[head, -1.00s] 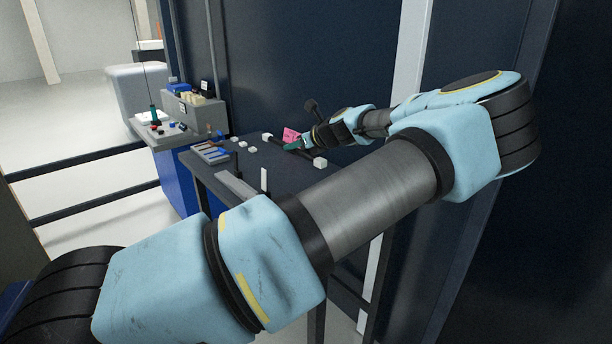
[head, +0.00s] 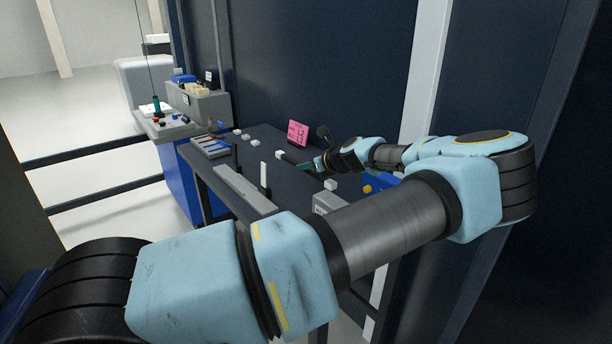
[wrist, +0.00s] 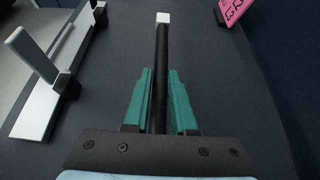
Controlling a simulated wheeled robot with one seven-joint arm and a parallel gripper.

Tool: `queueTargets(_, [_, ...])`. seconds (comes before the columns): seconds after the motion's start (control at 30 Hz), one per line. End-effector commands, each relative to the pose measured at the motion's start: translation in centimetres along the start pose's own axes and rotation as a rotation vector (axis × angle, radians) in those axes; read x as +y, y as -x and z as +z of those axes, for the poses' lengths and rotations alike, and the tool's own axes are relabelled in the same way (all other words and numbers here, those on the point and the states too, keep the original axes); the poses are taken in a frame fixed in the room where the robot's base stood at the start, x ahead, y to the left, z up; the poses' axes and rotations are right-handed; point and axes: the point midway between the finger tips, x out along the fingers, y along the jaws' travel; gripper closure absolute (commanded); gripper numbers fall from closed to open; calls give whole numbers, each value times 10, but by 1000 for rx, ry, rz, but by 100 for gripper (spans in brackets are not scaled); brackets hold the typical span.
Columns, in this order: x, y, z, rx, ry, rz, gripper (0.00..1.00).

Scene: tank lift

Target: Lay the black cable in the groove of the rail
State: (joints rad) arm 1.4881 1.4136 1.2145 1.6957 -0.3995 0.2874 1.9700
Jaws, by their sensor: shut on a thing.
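The black cable (wrist: 161,50) runs straight out between the green fingers of my gripper (wrist: 161,88) in the wrist view, with a white block at its far end. The fingers are closed on its sides. In the head view my gripper (head: 309,167) holds it near its middle, and white end blocks show on both sides. I cannot tell its height over the table. The light grey rail (wrist: 42,112) lies to the left of the cable, apart from it, with black clamps and upright white levers. In the head view the rail (head: 236,186) is at the table's near left part.
A pink sign (head: 298,132) stands at the table's back. Small white blocks (head: 237,132) and a grey slotted tray (head: 211,146) lie at the left. A grey box (head: 327,203) and a blue object (head: 378,184) are at the right. A control panel (head: 166,122) stands beyond.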

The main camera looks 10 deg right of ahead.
Motion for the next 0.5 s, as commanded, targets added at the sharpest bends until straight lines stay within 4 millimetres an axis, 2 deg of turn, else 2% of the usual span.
queueTargets(0.23, [0, -15, -28, -1, -4, 0, 100])
queueTargets(0.5, [0, -19, -34, 1, 0, 0, 100])
